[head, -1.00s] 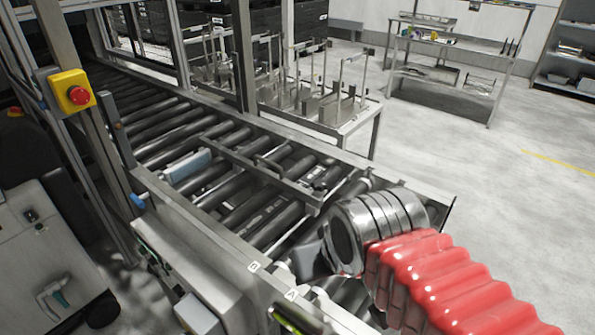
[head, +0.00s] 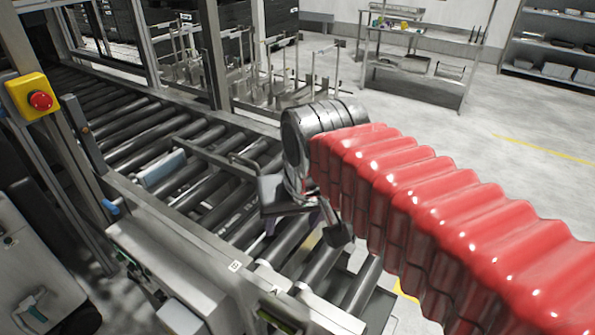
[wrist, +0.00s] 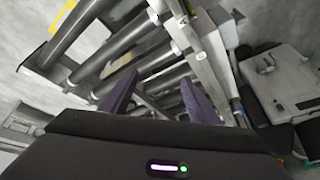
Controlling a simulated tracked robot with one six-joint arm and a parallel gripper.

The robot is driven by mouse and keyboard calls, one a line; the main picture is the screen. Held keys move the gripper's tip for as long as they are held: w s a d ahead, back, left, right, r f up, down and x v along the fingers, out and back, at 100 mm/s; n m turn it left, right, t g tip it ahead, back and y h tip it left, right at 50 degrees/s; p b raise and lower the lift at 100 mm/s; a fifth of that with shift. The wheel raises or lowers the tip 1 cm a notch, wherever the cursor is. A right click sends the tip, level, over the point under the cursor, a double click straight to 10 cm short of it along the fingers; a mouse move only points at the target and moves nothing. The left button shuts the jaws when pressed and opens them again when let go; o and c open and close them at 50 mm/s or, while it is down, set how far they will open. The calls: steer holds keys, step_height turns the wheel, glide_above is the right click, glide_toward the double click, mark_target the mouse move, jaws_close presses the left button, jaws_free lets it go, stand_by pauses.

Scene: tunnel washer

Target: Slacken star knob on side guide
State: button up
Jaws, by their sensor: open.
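The side guide (head: 212,157) is a grey metal bar with a loop handle, lying across the conveyor rollers. I cannot make out a star knob for certain; my wrist and gripper cover the guide's near end in the head view. My gripper (head: 305,226) is over the near rollers, its dark fingers apart and pointing down. In the wrist view my gripper (wrist: 156,100) shows two purplish fingers spread wide with nothing between them but rollers and frame behind.
The roller conveyor (head: 130,130) has a raised metal frame. A light blue block (head: 162,168) lies on it. A yellow box with a red button (head: 40,101) stands at left. A metal rack (head: 420,60) stands behind. Floor at right is clear.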

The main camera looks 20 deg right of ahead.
steer(key=w+d+r+m+g, duration=0.1)
steer(key=w+d+r+m, duration=0.2)
steer(key=w, duration=0.4)
steer(key=w+d+r+m+g, duration=0.1)
steer(key=w+d+r+m, duration=0.1)
steer(key=w, duration=0.5)
steer(key=w+d+f+m+g, duration=0.1)
steer(key=w+d+m, duration=0.1)
steer(key=w, duration=0.3)
steer(key=w+d+f+m+g, duration=0.1)
steer(key=w+d+m, duration=0.1)
steer(key=w+d, duration=0.2)
steer(key=w, duration=0.2)
steer(key=shift+w+d+g, duration=0.3)
steer(key=shift+f, duration=0.1)
step_height(320, 180, down, 14)
steer(key=shift+r, duration=0.15)
steer(key=shift+c, duration=0.5)
steer(key=c, duration=0.9)
